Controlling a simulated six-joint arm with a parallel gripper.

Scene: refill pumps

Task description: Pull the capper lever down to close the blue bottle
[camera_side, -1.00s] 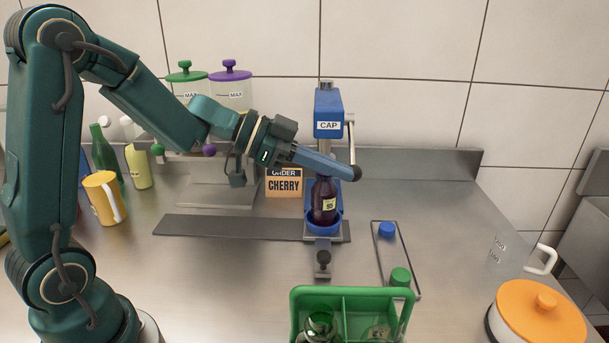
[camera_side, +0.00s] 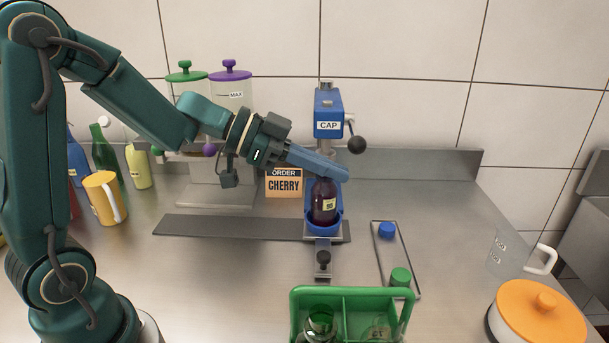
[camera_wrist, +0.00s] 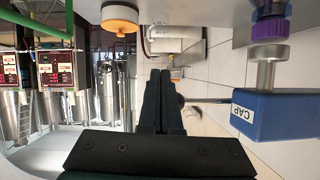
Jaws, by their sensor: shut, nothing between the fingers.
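The blue capper head marked CAP (camera_side: 328,112) stands behind a dark purple bottle (camera_side: 323,205) that sits upright in the capper's blue cup (camera_side: 337,226). The lever's black ball knob (camera_side: 357,145) is at the right of the head. My gripper (camera_side: 346,173) is shut and empty, its fingertips just below the knob, across the bottle's top and hiding it in the side view. In the wrist view, my shut fingers (camera_wrist: 160,90) are left of the CAP head (camera_wrist: 285,116). A metal plunger (camera_wrist: 267,70) there meets or nearly meets a purple ribbed cap (camera_wrist: 270,27).
A green crate (camera_side: 348,291) with bottles stands in front. Blue (camera_side: 387,230) and green (camera_side: 400,277) caps lie in a rack at right. An orange-lidded pot (camera_side: 540,312) and a clear jug (camera_side: 508,253) are farther right. An order card reading CHERRY (camera_side: 284,183) stands behind.

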